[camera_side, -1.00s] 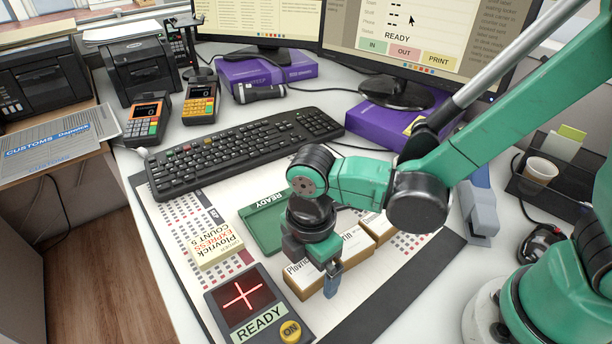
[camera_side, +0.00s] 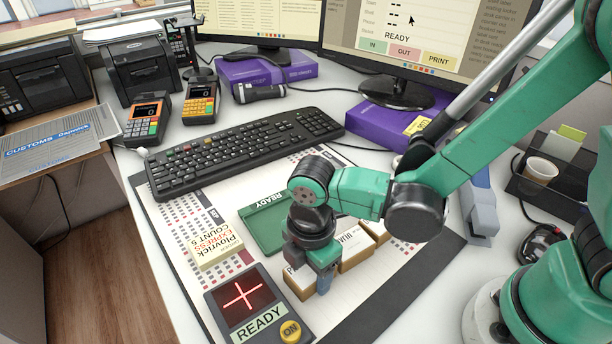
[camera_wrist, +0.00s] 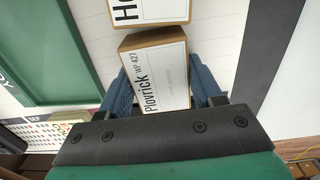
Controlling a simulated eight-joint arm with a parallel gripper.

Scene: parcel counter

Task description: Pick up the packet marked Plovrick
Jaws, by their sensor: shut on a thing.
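The brown packet with a white label reading "Plovrick WP 427" (camera_wrist: 160,75) lies between the two blue fingers of my gripper (camera_wrist: 164,88) in the wrist view. The gripper is shut on it, a finger at each side. In the side view my gripper (camera_side: 308,272) is low over the counter, and the packet (camera_side: 297,286) shows partly under it, mostly hidden by the gripper. I cannot tell whether the packet is clear of the mat.
Another packet (camera_wrist: 150,10), its label starting "Ho", lies close beyond the held one. More cardboard packets (camera_side: 355,256) are right of my gripper. A green tray (camera_side: 262,232) lies behind, and a scanner pad (camera_side: 243,297) showing a red cross stands front left. The mat's front right is clear.

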